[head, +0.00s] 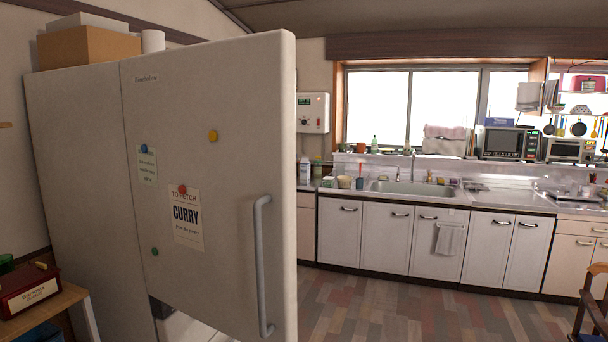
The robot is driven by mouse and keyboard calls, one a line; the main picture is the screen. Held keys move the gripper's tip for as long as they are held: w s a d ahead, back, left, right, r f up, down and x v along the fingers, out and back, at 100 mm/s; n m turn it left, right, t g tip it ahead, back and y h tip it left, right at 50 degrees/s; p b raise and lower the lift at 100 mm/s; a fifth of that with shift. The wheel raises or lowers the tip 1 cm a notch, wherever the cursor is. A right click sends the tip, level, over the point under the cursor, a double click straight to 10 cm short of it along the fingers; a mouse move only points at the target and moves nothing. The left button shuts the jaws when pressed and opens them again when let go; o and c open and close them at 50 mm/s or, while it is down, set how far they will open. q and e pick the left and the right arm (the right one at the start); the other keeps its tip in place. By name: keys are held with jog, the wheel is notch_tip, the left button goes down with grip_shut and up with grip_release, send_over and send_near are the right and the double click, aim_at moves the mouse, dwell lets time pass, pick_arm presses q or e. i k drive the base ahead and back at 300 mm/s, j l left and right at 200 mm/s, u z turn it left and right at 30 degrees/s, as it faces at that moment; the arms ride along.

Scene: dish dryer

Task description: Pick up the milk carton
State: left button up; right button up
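I cannot make out a milk carton for certain in the head view. A large pale refrigerator (215,90) fills the left half, with a long vertical grey handle (261,265) near the right edge of its door. Its inside is not visible. Below the door's lower left corner there is a dark gap and a white surface; I cannot tell whether the door is fully closed. A small white container (305,170) stands on the counter just right of the refrigerator, too small to identify. Neither of my grippers is in view.
A kitchen counter with a sink (410,188) and white cabinets runs along the back wall. A microwave (505,143) stands at the right. A wooden side table is at lower left, a chair (593,305) at lower right. The floor (400,312) between is clear.

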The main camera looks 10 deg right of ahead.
aim_at(305, 165)
jog(key=i+l+z, duration=0.55)
jog(key=l, duration=0.2)
jog(key=i+l+z, duration=0.2)
jog(key=i, duration=0.2)
jog(key=i+l+z, duration=0.15)
jog(key=i, duration=0.3)
jog(key=i+l+z, duration=0.2)
jog(key=i, duration=0.25)
jog(key=i+j+u, duration=0.15)
jog(key=i+u, duration=0.3)
jog(key=i, duration=0.6)
jog(key=i+l+u, duration=0.2)
jog(key=i+u, duration=0.25)
jog(key=i, duration=0.6)
